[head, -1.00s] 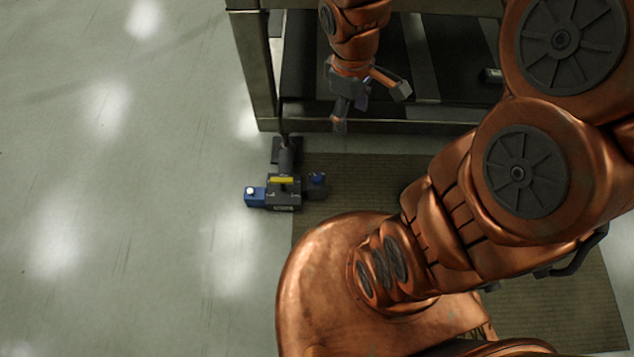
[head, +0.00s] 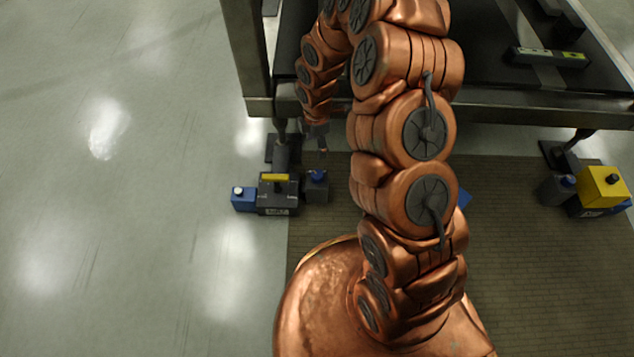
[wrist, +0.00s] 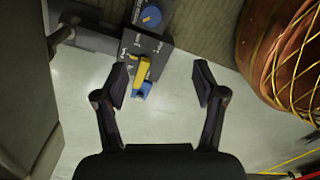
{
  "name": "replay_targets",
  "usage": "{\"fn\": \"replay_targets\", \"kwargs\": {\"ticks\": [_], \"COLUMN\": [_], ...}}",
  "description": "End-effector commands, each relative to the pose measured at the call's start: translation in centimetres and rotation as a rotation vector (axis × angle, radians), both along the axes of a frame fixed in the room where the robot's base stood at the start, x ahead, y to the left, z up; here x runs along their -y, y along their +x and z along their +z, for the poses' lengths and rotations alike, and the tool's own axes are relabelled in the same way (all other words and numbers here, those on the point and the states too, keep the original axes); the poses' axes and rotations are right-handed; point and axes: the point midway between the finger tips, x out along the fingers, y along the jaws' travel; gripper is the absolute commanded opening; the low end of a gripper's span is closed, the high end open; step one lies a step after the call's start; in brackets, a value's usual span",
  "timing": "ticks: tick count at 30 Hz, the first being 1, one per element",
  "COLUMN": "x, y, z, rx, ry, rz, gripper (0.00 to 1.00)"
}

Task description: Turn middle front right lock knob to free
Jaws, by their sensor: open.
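In the head view a lock unit (head: 278,197) stands on the floor by the left table foot. It has a yellow lever (head: 274,177), a blue block with a white knob (head: 238,190) on its left, and a blue knob (head: 318,175) on a dark block on its right. My gripper (wrist: 160,84) is open and empty above this unit. In the wrist view the yellow lever (wrist: 141,72) shows between the fingers, nearer the left one, with the blue knob (wrist: 151,16) beyond. Markings beside the knob are too small to read. I cannot tell which knob the task names.
A second unit with a yellow block and black knob (head: 604,187) stands by the right table foot. The dark table (head: 490,85) carries a bar with a yellow-green patch (head: 545,57). A brown mat (head: 520,260) lies in front. The floor at left is clear.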

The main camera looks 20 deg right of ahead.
Motion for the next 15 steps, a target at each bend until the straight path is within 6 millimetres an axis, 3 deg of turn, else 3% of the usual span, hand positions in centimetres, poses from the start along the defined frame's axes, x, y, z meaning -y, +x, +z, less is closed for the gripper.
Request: {"fn": "replay_targets", "kwargs": {"ticks": [1, 6, 9, 15], "x": [0.1, 0.5, 0.6, 0.7], "y": [0.2, 1.1, 1.3, 1.4], "z": [-3.6, -9.3, -11.1, -12.2], "rx": [-0.003, 0.007, 0.01, 0.015], "ry": [0.0, 0.002, 0.002, -0.002], "rz": [0.037, 0.149, 0.187, 0.214], "gripper": [0.7, 0.7, 0.7, 0.7]}}
